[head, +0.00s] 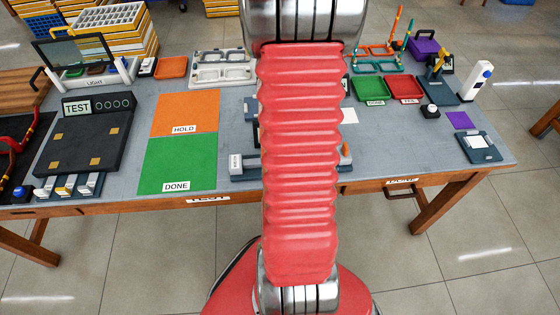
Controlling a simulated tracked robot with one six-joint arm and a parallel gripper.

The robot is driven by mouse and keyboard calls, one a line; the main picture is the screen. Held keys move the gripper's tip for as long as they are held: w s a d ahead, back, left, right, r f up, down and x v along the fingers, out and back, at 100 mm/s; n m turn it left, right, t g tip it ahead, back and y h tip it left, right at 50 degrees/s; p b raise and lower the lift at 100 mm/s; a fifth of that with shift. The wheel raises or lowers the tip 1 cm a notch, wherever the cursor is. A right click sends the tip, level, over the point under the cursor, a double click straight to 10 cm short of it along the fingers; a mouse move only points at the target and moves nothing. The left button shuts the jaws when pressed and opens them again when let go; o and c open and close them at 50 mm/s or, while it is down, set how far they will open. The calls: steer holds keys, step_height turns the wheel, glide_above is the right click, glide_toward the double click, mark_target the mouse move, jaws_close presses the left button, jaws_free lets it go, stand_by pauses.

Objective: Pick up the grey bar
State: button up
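No single thing stands out surely as the grey bar. Several short light-grey bar-shaped pieces (90,183) sit in a row at the front left of the table, below the dark TEST unit (85,140). A dark grey-blue fixture (248,172) with a pale upright block (236,163) lies at the table's front middle, partly hidden behind my red arm. My gripper is out of the frame. My arm rises through the middle and hides the table's centre.
The grey table (400,150) holds an orange HOLD mat (186,112), a green DONE mat (178,163), green (373,89) and red (405,88) trays, and a white bottle-like device (475,82). Yellow crates (110,25) stand behind. The table's right middle is mostly clear.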

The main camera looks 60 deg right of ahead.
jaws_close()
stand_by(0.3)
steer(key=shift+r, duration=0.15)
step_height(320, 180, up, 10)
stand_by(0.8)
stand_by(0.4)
